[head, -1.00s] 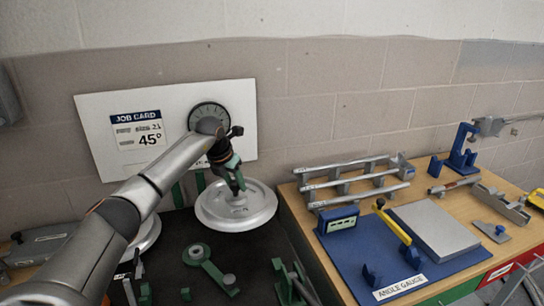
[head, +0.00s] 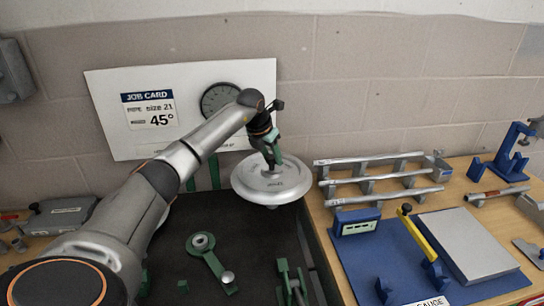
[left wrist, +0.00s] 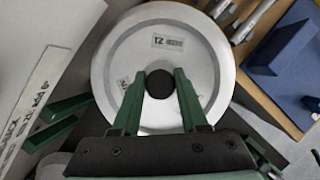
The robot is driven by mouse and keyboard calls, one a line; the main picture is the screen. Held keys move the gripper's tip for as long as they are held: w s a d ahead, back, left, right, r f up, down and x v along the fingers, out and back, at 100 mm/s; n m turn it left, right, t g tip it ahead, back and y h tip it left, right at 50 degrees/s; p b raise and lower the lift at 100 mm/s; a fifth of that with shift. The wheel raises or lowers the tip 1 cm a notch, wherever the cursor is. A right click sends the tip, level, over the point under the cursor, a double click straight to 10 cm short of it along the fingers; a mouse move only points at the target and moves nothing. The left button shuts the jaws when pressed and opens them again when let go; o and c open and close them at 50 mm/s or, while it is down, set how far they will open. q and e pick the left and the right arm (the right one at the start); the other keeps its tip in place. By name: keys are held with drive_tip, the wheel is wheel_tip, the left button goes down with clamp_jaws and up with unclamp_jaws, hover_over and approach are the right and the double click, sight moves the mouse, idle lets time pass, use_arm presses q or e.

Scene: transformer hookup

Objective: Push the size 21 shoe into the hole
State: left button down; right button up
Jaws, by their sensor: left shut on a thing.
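The size 21 shoe (head: 250,186) is a pale grey round disc with a dark knob (left wrist: 160,86) at its centre. In the left wrist view a label reading 21 shows on its face. My left gripper (head: 270,154) is above the middle of the disc in the head view. In the left wrist view its green fingers (left wrist: 160,88) are on either side of the knob, shut on it. The disc looks level and close to the dark bench top; whether it touches anything below is hidden. I cannot make out the hole. My right gripper is not in view.
A dark bench top (head: 255,240) carries a green lever (head: 212,265) and a green bracket (head: 291,285). A wooden table at right holds a rack of pipes (head: 375,178) and a blue angle gauge mat (head: 375,255). A job card board (head: 108,85) stands at the wall behind.

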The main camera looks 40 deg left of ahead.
sight(270, 167)
use_arm(q)
drive_tip(key=shift+f+b, duration=1.6)
drive_tip(key=shift+f, duration=1.3)
drive_tip(key=shift+f+b, duration=0.65)
drive_tip(key=shift+f, duration=0.9)
drive_tip(key=c, duration=0.7)
unclamp_jaws()
drive_tip(key=o, duration=0.3)
drive_tip(key=shift+o, duration=0.2)
